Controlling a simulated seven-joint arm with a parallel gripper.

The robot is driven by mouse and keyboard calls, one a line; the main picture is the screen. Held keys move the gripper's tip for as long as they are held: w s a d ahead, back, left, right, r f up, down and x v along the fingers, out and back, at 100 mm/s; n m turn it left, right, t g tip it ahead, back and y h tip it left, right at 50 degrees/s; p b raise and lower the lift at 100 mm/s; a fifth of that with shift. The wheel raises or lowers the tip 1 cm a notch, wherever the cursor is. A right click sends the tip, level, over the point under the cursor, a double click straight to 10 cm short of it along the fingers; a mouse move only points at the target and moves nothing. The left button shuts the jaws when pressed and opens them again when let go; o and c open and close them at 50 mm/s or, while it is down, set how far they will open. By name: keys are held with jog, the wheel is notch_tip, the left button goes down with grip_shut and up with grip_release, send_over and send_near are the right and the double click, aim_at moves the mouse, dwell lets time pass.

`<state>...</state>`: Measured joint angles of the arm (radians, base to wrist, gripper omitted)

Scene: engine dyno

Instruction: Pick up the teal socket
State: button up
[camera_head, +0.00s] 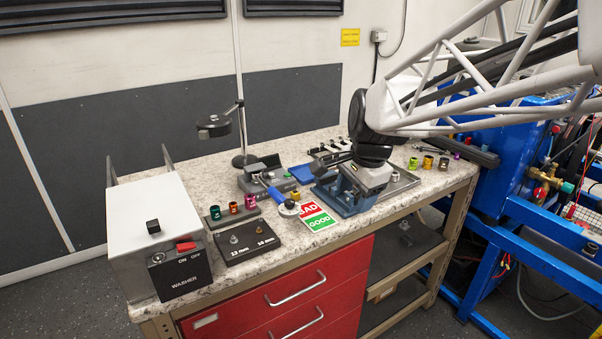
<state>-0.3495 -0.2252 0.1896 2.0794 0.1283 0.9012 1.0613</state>
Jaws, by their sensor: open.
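A teal-green socket (215,212) stands at the left end of a small dark rack on the worktop, beside a red socket (233,207) and a magenta one (250,201). Another green socket (413,163) stands at the right end of the bench; at this size I cannot firmly tell which shade is teal. My gripper (328,165) is over the middle of the bench, right of the rack and close to a blue vise (345,196). It is open and apart from both sockets. Its fingertips are small and partly lost against dark items behind.
A washer box (150,220) stands at the left. A black 13 mm/10 mm plate (246,240) and a red-green BAD/GOOD card (316,216) lie in front. A lamp stand (240,135) rises behind the rack. A gold socket (428,162) and others stand at the right.

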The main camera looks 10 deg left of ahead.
jog(key=w+a+f+m, duration=0.2)
jog(key=w+a, duration=0.2)
jog(key=a, duration=0.5)
jog(key=w+a+f+m, duration=0.2)
jog(key=w+a, duration=0.1)
jog(key=a, duration=0.6)
jog(key=m+g+y, duration=0.1)
jog(key=m+g, duration=0.1)
jog(key=m, duration=0.3)
send_over(215, 208)
jog(key=d, duration=0.2)
notch_tip(215, 208, down, 7)
jog(key=shift+w+a+r, duration=0.15)
jog(key=shift+w+r, duration=0.05)
jog(key=shift+x, duration=1.25)
jog(key=shift+f, duration=0.1)
jog(key=shift+x, duration=2.5)
